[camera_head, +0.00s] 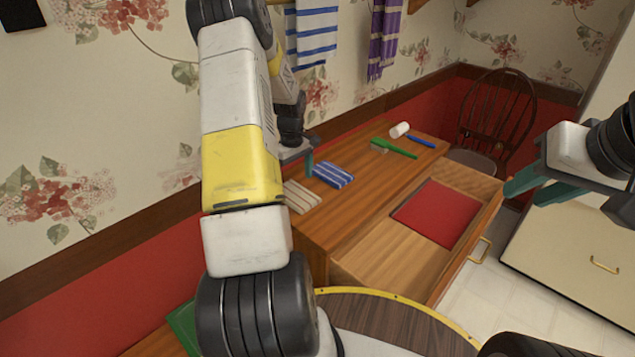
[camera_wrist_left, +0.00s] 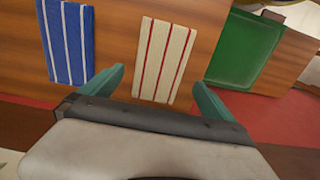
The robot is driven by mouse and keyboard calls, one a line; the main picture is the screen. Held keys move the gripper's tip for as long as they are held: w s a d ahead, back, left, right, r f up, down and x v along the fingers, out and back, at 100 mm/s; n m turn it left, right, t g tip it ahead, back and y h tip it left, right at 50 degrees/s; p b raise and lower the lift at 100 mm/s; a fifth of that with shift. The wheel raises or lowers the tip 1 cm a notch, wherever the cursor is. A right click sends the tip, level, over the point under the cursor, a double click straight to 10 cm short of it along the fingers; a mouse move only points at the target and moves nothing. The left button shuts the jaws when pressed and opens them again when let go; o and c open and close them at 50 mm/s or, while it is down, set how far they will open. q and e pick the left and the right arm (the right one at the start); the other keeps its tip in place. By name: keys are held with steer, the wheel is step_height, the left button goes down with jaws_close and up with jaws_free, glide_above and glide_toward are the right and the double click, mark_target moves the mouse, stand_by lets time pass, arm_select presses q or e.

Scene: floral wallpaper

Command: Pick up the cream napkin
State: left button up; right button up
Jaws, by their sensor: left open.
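The cream napkin (camera_wrist_left: 165,62), folded with red stripes, lies flat on the wooden surface in the left wrist view. In the head view the cream napkin (camera_head: 301,196) is partly hidden behind my left arm. My left gripper (camera_wrist_left: 158,88) is open, with its two green fingers to either side of the napkin's near end; whether they touch it I cannot tell. In the head view my left gripper (camera_head: 309,160) shows only in part, above the blue napkin and the cream one. My right gripper (camera_head: 541,188) is open and empty at the right, over the drawer side.
A blue striped napkin (camera_head: 333,175) lies beside the cream one. A green brush (camera_head: 394,149) and a blue-handled roller (camera_head: 415,137) lie further back. An open drawer (camera_head: 375,252) holds a red item (camera_head: 438,212). A green tray (camera_wrist_left: 245,50) lies to the right in the wrist view.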

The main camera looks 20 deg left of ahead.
mark_target(296, 194)
arm_select(q)
steer(key=f, duration=0.4)
steer(key=shift+d+f, duration=0.2)
steer(key=shift+f, duration=0.15)
steer(key=shift+c, duration=0.4)
steer(key=c, duration=1.3)
steer(key=shift+r, duration=0.1)
